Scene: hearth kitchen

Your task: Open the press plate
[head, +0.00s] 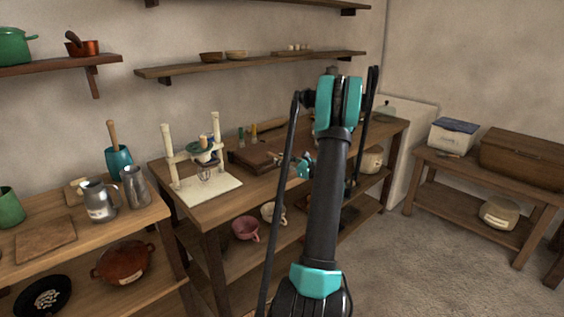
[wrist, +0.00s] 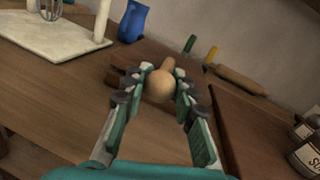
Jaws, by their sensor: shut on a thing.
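The press (head: 254,155) is a dark brown wooden block on the middle table in the head view. It also shows in the wrist view (wrist: 140,56), just beyond my fingers. A light wooden handle with a rounded end (wrist: 161,86) sits between my fingertips, in front of the press. My gripper (wrist: 160,88) is shut on this handle. In the head view my gripper (head: 282,159) is at the right side of the press, partly hidden by my arm. The plate's edges are partly hidden, and I cannot tell how far it is lifted.
A cream stand (head: 212,190) with a whisk is left of the press. A dark board (wrist: 258,125) and jars (wrist: 306,150) are at the right. Bare tabletop (wrist: 65,100) lies at the left.

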